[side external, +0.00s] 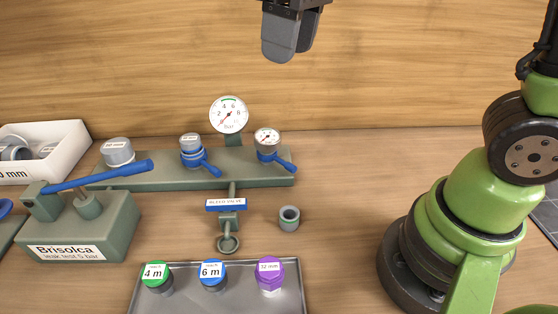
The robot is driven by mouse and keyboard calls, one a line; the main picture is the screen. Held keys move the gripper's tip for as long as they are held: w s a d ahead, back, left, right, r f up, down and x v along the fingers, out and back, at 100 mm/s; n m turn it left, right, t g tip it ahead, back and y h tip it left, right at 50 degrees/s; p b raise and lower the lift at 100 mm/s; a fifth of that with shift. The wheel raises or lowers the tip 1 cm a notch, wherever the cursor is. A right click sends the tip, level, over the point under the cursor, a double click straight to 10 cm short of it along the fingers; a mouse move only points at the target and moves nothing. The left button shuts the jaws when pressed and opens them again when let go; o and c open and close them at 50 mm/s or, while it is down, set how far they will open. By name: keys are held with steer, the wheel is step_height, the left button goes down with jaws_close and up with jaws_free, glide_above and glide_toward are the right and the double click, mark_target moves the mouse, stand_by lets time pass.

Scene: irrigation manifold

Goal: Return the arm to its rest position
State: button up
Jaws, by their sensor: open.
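My gripper (291,38) hangs at the top middle of the side external view, in front of the wooden wall and well above the manifold. Its grey fingers point down and one partly hides the other. Nothing shows between or under them. It is apart from every object on the table.
Below stands the green manifold (222,166) with gauges (229,114) and blue-handled valves (201,161). A grey tray (227,291) holds green, blue and purple caps. A grey ring (289,218), a pump box (85,230) and a white bin (66,151) stand nearby.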

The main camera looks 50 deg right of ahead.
steer(key=s+d+m+t, duration=0.2)
steer(key=s+m+t, duration=0.1)
steer(key=s, duration=0.2)
steer(key=s+d+m+t+y, duration=0.1)
steer(key=s+d+m+t, duration=0.1)
steer(key=s, duration=0.4)
steer(key=shift+s+r+m+t, duration=0.2)
steer(key=shift+r+m+t, duration=0.15)
steer(key=shift+m, duration=0.45)
